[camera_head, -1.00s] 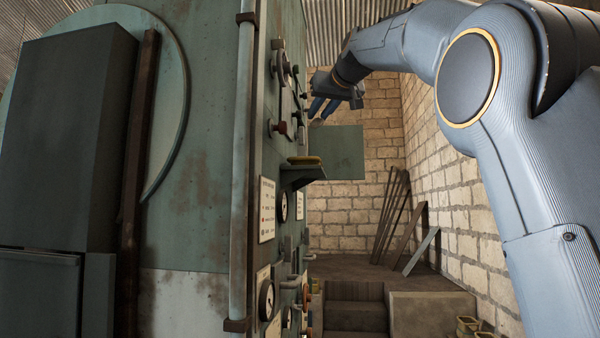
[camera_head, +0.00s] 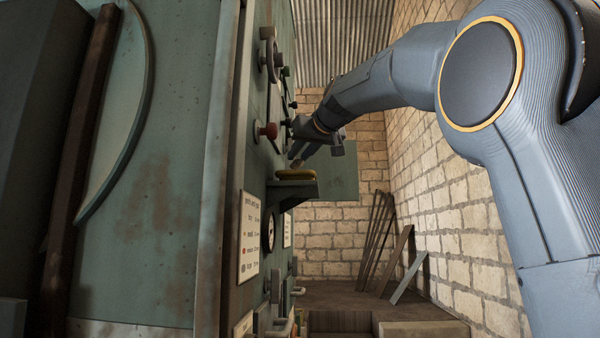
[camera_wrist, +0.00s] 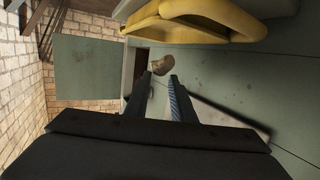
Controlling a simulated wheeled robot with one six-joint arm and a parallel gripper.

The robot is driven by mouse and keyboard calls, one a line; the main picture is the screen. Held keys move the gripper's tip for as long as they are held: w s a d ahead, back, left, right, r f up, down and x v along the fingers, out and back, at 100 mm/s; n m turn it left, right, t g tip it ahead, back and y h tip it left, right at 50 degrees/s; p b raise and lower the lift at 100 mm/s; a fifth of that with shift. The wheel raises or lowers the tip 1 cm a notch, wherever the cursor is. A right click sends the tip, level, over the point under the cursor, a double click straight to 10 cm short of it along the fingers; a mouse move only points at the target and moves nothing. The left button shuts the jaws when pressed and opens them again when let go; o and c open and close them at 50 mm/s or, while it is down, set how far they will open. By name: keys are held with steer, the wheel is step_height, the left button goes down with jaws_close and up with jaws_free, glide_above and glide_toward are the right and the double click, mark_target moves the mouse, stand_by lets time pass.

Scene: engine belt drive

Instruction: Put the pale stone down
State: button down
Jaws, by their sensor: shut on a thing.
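My gripper (camera_head: 297,160) is beside the machine's panel, just above a small dark shelf (camera_head: 290,190). In the wrist view its two fingers (camera_wrist: 161,78) are closed on a small pale brownish stone (camera_wrist: 163,65), which shows at their tips. In the head view the stone is too small or hidden to make out. A yellow dish-like thing (camera_head: 296,174) lies on the shelf, close under the fingertips. In the wrist view this yellow thing (camera_wrist: 180,26) fills the top, apart from the stone.
The green machine panel stands close on the left, with a red knob (camera_head: 267,131), levers and a label plate (camera_head: 249,235). A flat green panel (camera_head: 338,172) juts out behind the shelf. Brick walls and leaning planks (camera_head: 376,240) are farther back.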

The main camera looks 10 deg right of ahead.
steer(key=shift+f, duration=2.35)
steer(key=c, duration=1.5)
jaws_free()
steer(key=b+v, duration=0.4)
steer(key=v, duration=0.8)
